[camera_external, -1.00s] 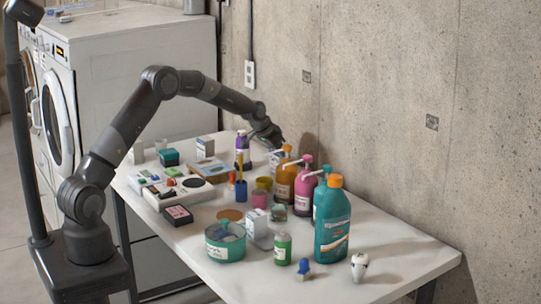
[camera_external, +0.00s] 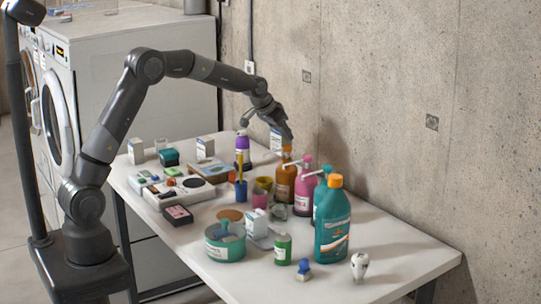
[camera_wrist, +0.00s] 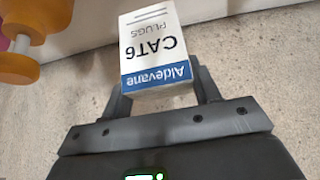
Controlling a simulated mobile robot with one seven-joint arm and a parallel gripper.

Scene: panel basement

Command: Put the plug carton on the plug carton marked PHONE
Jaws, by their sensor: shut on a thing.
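My gripper (camera_external: 281,136) is shut on a white plug carton with a blue band (camera_wrist: 155,48), which reads CAT6 PLUGS in the wrist view. In the external view the held carton (camera_external: 276,142) hangs above the far side of the table, near the wall and behind the orange pump bottle. Small white cartons stand at the table's far left (camera_external: 135,151), at the back (camera_external: 205,148) and near the front middle (camera_external: 257,224). I cannot read which of them is marked PHONE.
Pump bottles in orange (camera_external: 285,180) and pink (camera_external: 304,188) and a large teal bottle (camera_external: 332,228) stand along the wall side. A purple bottle (camera_external: 242,152) is left of my gripper. A green tub (camera_external: 225,247) is in front. The table's right end (camera_external: 400,262) is mostly clear.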

